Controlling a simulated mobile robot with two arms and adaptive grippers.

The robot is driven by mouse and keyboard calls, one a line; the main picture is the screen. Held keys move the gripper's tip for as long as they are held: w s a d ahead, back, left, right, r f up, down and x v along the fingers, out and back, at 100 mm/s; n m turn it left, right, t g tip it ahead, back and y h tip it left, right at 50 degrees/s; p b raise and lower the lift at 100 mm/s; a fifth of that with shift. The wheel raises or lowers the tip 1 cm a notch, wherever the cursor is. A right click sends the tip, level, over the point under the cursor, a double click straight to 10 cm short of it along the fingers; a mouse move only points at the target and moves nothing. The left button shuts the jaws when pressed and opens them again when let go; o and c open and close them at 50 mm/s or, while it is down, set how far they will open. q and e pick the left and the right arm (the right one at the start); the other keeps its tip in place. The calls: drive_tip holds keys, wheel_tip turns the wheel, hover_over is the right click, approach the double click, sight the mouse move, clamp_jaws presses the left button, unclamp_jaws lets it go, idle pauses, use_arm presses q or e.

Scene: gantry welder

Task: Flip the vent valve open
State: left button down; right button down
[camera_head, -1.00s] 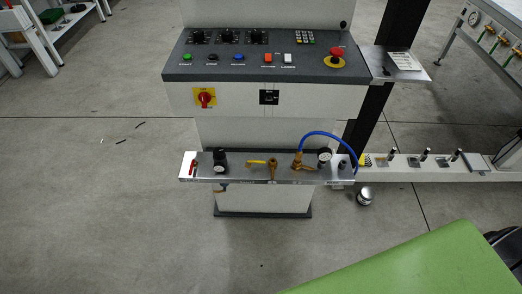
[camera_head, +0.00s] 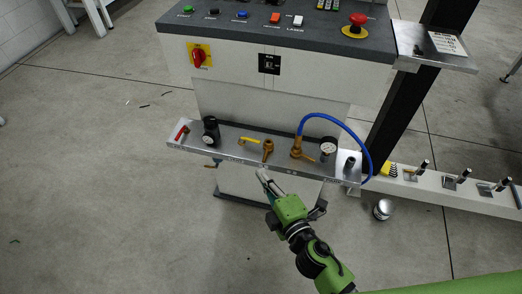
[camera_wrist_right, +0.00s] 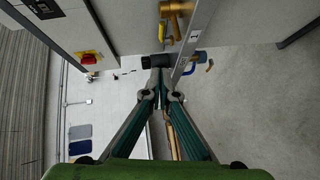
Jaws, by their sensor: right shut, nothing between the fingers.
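A metal shelf (camera_head: 225,151) on the front of the machine carries several valves; I cannot read which is labelled vent. A red-handled valve (camera_head: 182,132) is at its left end. A yellow-handled valve (camera_head: 249,141) and a brass valve (camera_head: 267,149) stand mid-shelf, and another brass valve (camera_head: 297,150) has a blue hose. My right gripper (camera_head: 262,174) is shut and empty, just in front of and below the shelf's middle. My left gripper is out of view.
A black regulator (camera_head: 211,131) and a round gauge (camera_head: 328,147) stand on the shelf. The blue hose (camera_head: 342,121) arches at the right. The control panel (camera_head: 300,32) overhangs above. A metal canister (camera_head: 383,209) is on the floor.

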sight(258, 141)
drive_tip(key=x, duration=0.9)
drive_tip(key=shift+d, duration=0.1)
drive_tip(key=shift+w+d+f, duration=0.15)
drive_tip(key=shift+w+d, duration=0.15)
drive_tip(key=shift+w, duration=0.25)
drive_tip(key=shift+w+d+f, duration=0.2)
drive_tip(key=shift+w+d, duration=0.15)
drive_tip(key=shift+w, duration=0.2)
drive_tip(key=shift+w+d, duration=0.15)
drive_tip(key=shift+w, duration=0.1)
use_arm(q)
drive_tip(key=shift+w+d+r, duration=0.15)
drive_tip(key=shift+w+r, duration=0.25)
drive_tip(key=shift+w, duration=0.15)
use_arm(e)
drive_tip(key=shift+w+d+f, duration=0.1)
drive_tip(key=shift+w, duration=0.15)
